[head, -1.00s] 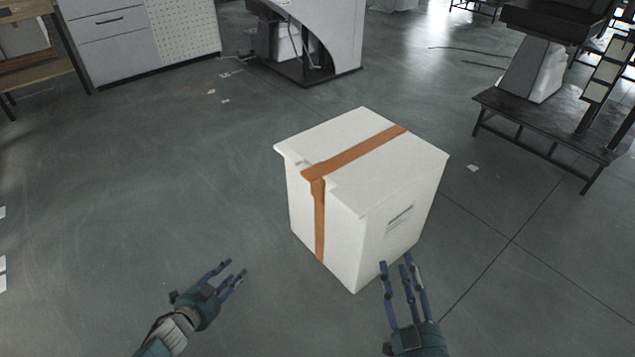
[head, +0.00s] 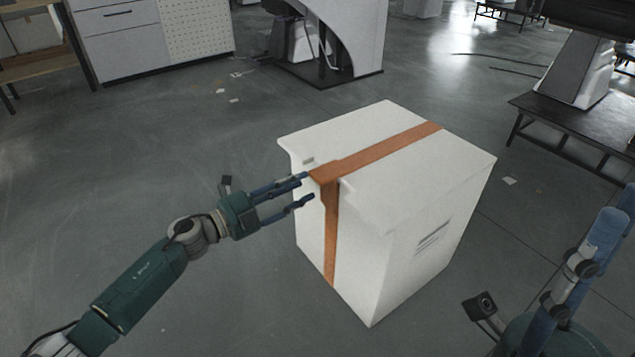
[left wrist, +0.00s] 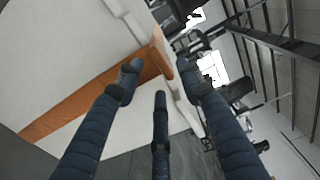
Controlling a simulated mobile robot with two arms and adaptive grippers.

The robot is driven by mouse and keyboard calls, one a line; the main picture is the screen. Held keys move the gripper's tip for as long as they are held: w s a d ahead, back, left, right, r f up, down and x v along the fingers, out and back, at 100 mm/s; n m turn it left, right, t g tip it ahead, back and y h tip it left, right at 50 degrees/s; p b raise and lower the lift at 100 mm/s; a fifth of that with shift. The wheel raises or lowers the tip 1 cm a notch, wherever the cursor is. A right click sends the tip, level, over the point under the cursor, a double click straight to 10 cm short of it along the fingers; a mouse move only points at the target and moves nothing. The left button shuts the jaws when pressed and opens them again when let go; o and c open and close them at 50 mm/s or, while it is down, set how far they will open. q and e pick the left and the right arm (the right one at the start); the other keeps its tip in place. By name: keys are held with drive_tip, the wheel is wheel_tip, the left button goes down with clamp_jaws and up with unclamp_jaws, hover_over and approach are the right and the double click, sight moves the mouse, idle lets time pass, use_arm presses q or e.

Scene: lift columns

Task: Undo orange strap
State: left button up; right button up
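A white box (head: 400,235) stands upright on the floor in the head view. An orange strap (head: 385,152) runs over its top and down its left side. The strap also shows in the left wrist view (left wrist: 80,107). My left gripper (head: 306,187) is at the box's upper left edge, with its fingertips beside the strap's bend. Its fingers are spread in the left wrist view, and nothing is seen between them. Whether a fingertip touches the strap, I cannot tell. My right gripper (head: 603,235) is at the lower right, away from the box, and partly cut off by the frame.
Grey drawers (head: 118,42) and a white machine (head: 330,40) stand at the back. A dark low platform (head: 570,125) is at the right. The floor around the box is mostly clear, with small scraps on it.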

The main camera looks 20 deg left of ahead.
sight(317, 179)
use_arm(q)
drive_tip(key=b+x, duration=0.1)
drive_tip(key=x, duration=0.5)
clamp_jaws()
